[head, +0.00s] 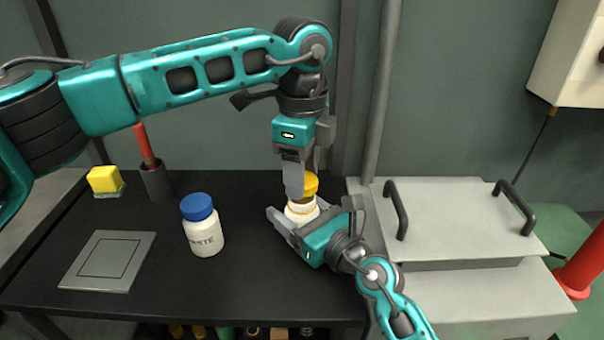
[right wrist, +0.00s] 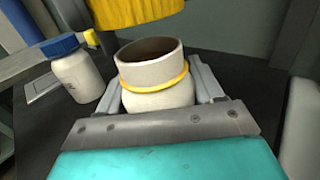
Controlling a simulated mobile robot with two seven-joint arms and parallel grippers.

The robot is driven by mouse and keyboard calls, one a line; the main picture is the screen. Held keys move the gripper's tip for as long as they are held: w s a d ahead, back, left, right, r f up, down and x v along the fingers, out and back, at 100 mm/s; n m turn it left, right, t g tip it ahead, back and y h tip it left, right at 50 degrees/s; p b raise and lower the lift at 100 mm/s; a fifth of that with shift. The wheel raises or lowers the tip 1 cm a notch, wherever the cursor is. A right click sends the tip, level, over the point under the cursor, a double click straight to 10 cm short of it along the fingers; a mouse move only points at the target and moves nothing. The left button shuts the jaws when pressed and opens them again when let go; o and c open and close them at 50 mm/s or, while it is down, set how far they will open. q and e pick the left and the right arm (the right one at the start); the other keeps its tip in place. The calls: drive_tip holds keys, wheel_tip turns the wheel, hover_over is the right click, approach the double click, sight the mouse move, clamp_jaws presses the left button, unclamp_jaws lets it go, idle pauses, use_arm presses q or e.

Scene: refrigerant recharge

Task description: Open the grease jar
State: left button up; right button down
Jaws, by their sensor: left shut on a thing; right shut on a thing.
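The grease jar (head: 301,209) is a whitish jar with a yellow ring below its neck. In the right wrist view the jar (right wrist: 155,85) is upright with its open mouth showing. My right gripper (head: 299,221) is shut around the jar's body on the black table. The yellow lid (head: 310,184) is off the jar, just above its mouth; the lid also shows at the top of the right wrist view (right wrist: 135,10). My left gripper (head: 303,183) comes down from above and is shut on the lid, partly hiding it.
A white bottle with a blue cap (head: 203,226) stands left of the jar on the black table (head: 160,293). A grey square plate (head: 109,261), a yellow sponge (head: 104,180) and a dark holder with a red-handled tool (head: 155,181) are further left. A grey handled box (head: 455,220) stands at the right.

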use_arm(q)
wheel_tip(320, 180, up, 3)
drive_tip(key=shift+r, duration=0.15)
use_arm(e)
drive_tip(key=shift+c, duration=0.4)
unclamp_jaws()
use_arm(q)
drive_tip(key=shift+r+p, duration=0.25)
drive_tip(key=shift+p, duration=0.05)
use_arm(e)
drive_tip(key=v, duration=1.2)
